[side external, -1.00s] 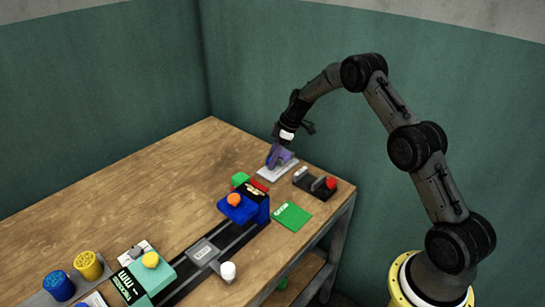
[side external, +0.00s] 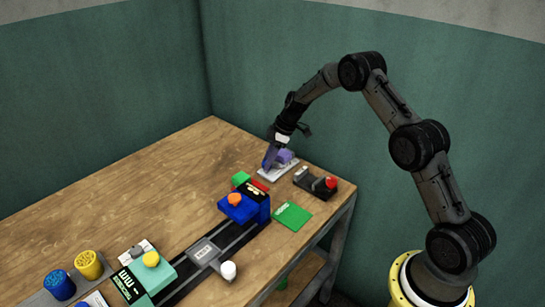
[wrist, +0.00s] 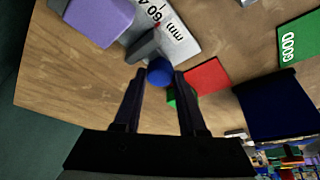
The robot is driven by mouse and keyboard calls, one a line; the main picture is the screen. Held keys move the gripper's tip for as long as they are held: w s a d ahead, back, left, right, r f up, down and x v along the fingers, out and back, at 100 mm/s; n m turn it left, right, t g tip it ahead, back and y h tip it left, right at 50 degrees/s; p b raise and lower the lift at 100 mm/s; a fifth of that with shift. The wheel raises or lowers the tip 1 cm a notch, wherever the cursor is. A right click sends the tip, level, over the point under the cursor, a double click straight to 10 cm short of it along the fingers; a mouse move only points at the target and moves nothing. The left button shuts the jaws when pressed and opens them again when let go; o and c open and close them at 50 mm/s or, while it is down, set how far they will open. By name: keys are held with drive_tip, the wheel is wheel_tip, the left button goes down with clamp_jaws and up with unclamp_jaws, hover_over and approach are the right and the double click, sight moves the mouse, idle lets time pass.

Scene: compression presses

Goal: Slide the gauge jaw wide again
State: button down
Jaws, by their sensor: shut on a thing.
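The gauge is a white scale plate (wrist: 172,35) marked in mm, with a purple block (wrist: 100,20) at one end. Its grey sliding jaw (wrist: 144,46) carries a round blue knob (wrist: 159,72) and stands apart from the purple block. My gripper (wrist: 161,78) is shut on the blue knob, with one finger on each side of it. In the side view, my gripper (side external: 267,164) is low at the gauge's left end. The purple block (side external: 284,156) shows to its right; the fingers hide the jaw there.
A blue press (side external: 243,207) with an orange knob stands in front. A black fixture (side external: 315,181) with a red knob is at right.

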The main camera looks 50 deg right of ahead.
sight(283, 171)
drive_tip(key=shift+a, duration=0.3)
drive_tip(key=c, duration=0.7)
unclamp_jaws()
drive_tip(key=shift+c, duration=0.2)
drive_tip(key=shift+d+r, duration=0.1)
drive_tip(key=shift+s+r, duration=0.1)
drive_tip(key=shift+r, duration=0.1)
drive_tip(key=v, duration=1.3)
drive_tip(key=shift+r, duration=0.15)
